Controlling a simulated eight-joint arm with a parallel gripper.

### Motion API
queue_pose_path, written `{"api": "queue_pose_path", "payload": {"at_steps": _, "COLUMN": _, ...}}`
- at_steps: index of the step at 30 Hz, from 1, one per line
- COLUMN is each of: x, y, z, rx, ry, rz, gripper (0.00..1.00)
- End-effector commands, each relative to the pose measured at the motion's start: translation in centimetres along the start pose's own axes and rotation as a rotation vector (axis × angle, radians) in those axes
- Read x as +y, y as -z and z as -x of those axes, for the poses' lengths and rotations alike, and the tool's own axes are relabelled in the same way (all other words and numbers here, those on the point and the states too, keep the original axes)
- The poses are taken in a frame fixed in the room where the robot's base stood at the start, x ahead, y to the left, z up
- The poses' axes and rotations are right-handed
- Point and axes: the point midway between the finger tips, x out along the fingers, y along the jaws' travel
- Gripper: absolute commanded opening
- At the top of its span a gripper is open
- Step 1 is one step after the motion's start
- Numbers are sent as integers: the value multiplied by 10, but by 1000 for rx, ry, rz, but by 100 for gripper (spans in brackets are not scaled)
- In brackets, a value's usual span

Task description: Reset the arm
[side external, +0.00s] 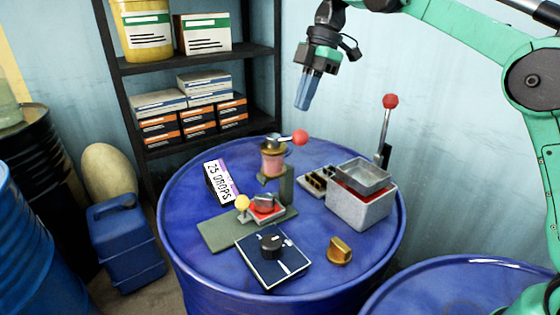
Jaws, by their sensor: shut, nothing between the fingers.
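My gripper (308,92) hangs from my green arm, above the back of the blue drum. Its blue fingers are shut and empty, pointing down, well clear of everything below. Below it on the drum top (187,202) stands a small device with a pink-filled glass cup (273,160) and a red-ball lever. In front of that device are a yellow ball knob (242,202) and a small red valve block (267,209) on a green base plate (222,234).
A "25 DROPS" sign (218,182) stands at the left. A dark dial panel (272,260) and a brass piece (340,250) lie in front. A grey box (361,207) with a metal tray and a tall red-ball lever (390,102) stand right. A shelf (205,63) stands behind.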

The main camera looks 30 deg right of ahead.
Motion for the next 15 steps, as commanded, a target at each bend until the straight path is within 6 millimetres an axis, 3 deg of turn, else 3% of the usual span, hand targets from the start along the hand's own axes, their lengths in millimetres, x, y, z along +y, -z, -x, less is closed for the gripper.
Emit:
{"api": "queue_pose_path", "payload": {"at_steps": 7, "x": -21, "y": -1, "z": 1, "rx": -52, "ry": -111, "rz": -260, "gripper": 0}}
{"api": "queue_pose_path", "payload": {"at_steps": 15, "x": -80, "y": -18, "z": -24, "rx": -43, "ry": -399, "rz": -801, "gripper": 0}}
